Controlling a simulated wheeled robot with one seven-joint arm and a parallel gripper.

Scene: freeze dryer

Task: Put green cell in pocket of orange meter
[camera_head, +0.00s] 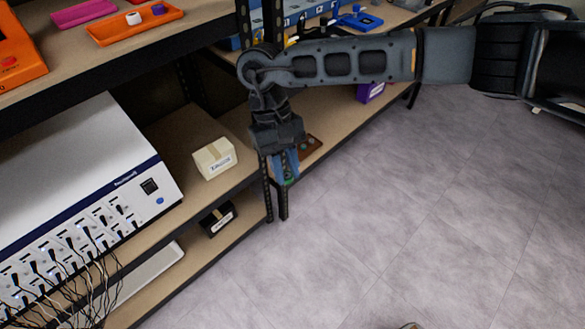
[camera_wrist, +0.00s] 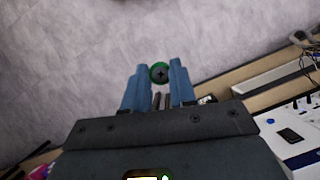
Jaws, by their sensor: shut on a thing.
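My gripper (camera_head: 286,168) hangs from my arm in front of the shelf edge, pointing down. In the wrist view its blue fingers (camera_wrist: 159,86) are shut on the green cell (camera_wrist: 159,72), which shows as a round green end with a dark cross-marked middle. In the head view only a small green bit of the cell (camera_head: 289,181) shows at the fingertips. An orange device (camera_head: 18,48), which looks like the orange meter, stands at the far left on the upper shelf, cut off by the picture edge. Its pocket cannot be made out.
An orange tray (camera_head: 112,35) with white and purple pieces and a pink tray (camera_head: 82,12) lie on the upper shelf. A blue device (camera_head: 358,20) is farther back. Below are a white machine with cables (camera_head: 75,180) and a cream box (camera_head: 214,158). The floor at right is clear.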

